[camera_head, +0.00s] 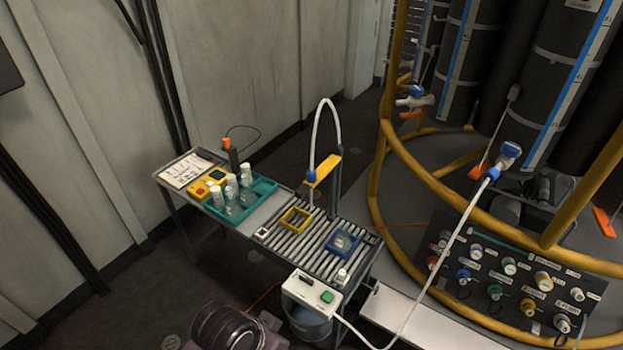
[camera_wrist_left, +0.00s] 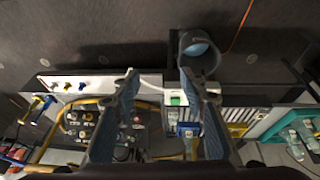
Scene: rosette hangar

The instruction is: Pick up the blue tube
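A white tube with a blue collar (camera_head: 311,172) arches over the roller bench and hangs down beside a yellow arm. Another white tube runs from a blue-and-white fitting (camera_head: 508,152) on the black cylinders down to the bench's front. I see no tube that is blue along its whole length, so I cannot tell which is the blue tube. In the left wrist view my left gripper (camera_wrist_left: 160,90) is open, with nothing between its blue-padded fingers.
The roller bench (camera_head: 292,262) carries a yellow frame (camera_head: 296,219), a blue tray (camera_head: 343,242) and a teal tray (camera_head: 265,187) of white bottles. A white box with a green button (camera_head: 311,292) is at its front, above a bucket (camera_wrist_left: 200,65). A yellow rail (camera_head: 405,160) surrounds the cylinders.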

